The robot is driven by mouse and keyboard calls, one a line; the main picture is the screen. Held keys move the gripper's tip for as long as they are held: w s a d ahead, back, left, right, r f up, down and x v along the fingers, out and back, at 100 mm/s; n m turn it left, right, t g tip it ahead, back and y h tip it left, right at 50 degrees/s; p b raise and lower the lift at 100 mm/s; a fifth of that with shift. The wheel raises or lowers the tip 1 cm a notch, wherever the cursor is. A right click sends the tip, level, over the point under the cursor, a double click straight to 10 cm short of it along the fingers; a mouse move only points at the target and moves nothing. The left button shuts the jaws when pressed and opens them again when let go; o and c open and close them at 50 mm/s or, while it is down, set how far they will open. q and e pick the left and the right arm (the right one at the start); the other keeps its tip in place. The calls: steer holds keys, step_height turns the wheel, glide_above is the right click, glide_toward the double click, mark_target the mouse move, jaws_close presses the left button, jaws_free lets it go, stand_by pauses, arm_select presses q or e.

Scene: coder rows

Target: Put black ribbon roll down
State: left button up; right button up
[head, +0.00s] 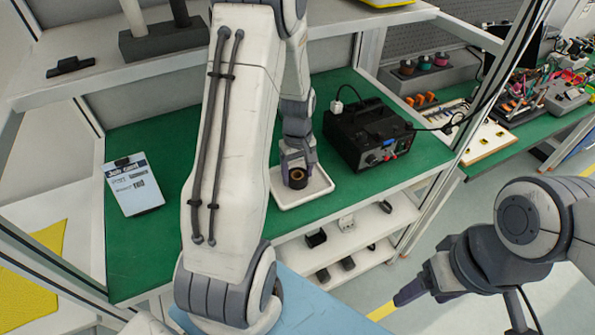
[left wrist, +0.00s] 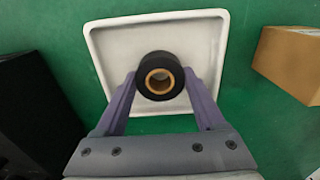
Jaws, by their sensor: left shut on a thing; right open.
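The black ribbon roll (head: 298,176) has a tan core and is at my left gripper (head: 297,165), over the white tray (head: 318,195) on the green bench. In the left wrist view the roll (left wrist: 160,75) sits between the two purple fingers of my left gripper (left wrist: 160,82), which are shut on it. The tray (left wrist: 105,48) lies behind the roll in that view. I cannot tell whether the roll touches the tray floor. My right gripper (head: 412,291) is open and empty over the floor at the lower right, away from the bench.
A black power unit (head: 368,135) stands right of the tray. A clipboard (head: 134,186) lies on the left of the green bench (head: 150,240). A brown box (left wrist: 290,62) is right of the tray in the left wrist view. A lower shelf (head: 350,255) holds small items.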

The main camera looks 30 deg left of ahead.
arm_select(q)
steer(key=o, duration=1.2)
steer(key=shift+o, duration=0.2)
step_height(320, 180, up, 12)
steer(key=b, duration=0.1)
steer(key=s+d+r+m, duration=0.25)
steer(key=d+m, duration=0.25)
steer(key=d, duration=0.6)
steer(key=s+d+m+h, duration=0.1)
steer(key=s+d+m, duration=1.3)
steer(key=s, duration=0.3)
steer(key=shift+s+d+f, duration=0.15)
steer(key=shift+s+d, duration=0.2)
